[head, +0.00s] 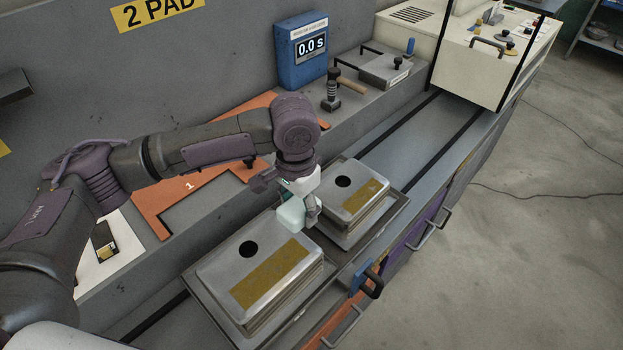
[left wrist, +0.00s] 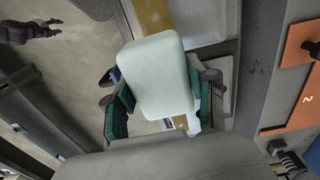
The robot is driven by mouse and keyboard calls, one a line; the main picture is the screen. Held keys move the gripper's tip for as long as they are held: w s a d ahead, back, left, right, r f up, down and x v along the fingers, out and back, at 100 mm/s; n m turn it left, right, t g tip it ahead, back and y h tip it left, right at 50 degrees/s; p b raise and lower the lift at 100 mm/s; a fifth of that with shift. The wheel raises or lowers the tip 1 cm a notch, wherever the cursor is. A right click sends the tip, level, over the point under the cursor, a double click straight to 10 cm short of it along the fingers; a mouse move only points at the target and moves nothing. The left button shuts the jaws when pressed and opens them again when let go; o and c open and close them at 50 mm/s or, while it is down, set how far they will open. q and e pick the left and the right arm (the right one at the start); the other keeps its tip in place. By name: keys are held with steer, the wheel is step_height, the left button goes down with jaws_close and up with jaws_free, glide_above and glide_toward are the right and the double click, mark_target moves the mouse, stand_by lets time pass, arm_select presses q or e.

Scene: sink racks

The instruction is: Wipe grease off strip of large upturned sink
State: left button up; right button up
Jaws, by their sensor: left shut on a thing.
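The large upturned sink (head: 218,266) lies nearest in the head view, with a yellow-brown grease strip (head: 270,273) on its top right of a round hole. A smaller upturned sink (head: 338,172) behind it has its own strip (head: 366,195). My left gripper (head: 302,203) is shut on a pale green pad (head: 291,215) near the large sink's far corner; I cannot tell whether the pad touches metal. The pad (left wrist: 157,78) fills the middle of the left wrist view, between the fingers. A dark jointed shape (left wrist: 28,32) there looks like my right gripper, its jaws unclear.
A blue clamp (head: 362,280) with a dark handle stands at the rack's front edge. An orange template (head: 150,207) lies on the back ledge, near a hammer-like tool (head: 332,92) and a blue timer box (head: 302,62) reading 0.0 s. Bare counter extends beyond the smaller sink.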

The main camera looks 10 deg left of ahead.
mark_target(302, 216)
arm_select(q)
steer(key=shift+w+d+r+m, duration=0.25)
steer(key=shift+w+r+m, duration=0.1)
steer(key=shift+r, duration=0.15)
steer(key=shift+s+a+f, duration=0.15)
steer(key=shift+a+f, duration=0.05)
steer(key=shift+f, duration=0.1)
steer(key=shift+f+b, duration=0.35)
steer(key=shift+b, duration=0.25)
steer(key=f+b, duration=0.1)
steer(key=b, duration=0.1)
steer(key=f+b, duration=0.2)
steer(key=shift+w+d+f, duration=0.15)
steer(key=shift+w, duration=0.05)
steer(key=shift+f+b, duration=0.3)
steer(key=shift+b, duration=0.15)
arm_select(e)
steer(key=f, duration=0.5)
steer(key=shift+s+a, duration=0.3)
steer(key=shift+a, duration=0.1)
arm_select(q)
steer(key=shift+r, duration=0.1)
